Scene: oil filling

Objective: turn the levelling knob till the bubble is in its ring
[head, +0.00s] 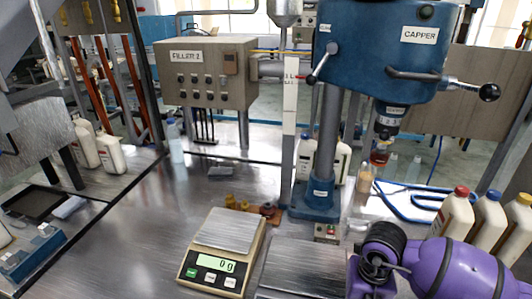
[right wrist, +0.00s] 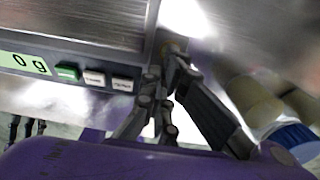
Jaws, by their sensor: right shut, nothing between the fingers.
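The scale (head: 189,268) stands on the bench in the head view, its display reading 0 g. Its display and buttons also show in the right wrist view (right wrist: 70,70). A small brass-coloured round part, possibly the levelling knob (right wrist: 175,44), shows at the fingertips beside the scale's edge. My right gripper (right wrist: 170,62) is shut with nothing held, its tips close to that part; I cannot tell whether they touch. In the head view my purple right arm hides this gripper. The bubble and its ring cannot be made out. My left gripper is not in view.
A bare metal plate (head: 305,262) lies right of the scale. The blue capper (head: 385,45) stands behind. Several capped bottles (head: 455,218) stand at the right. Small yellow and brown caps (head: 245,205) lie behind the scale. The bench left of the scale is clear.

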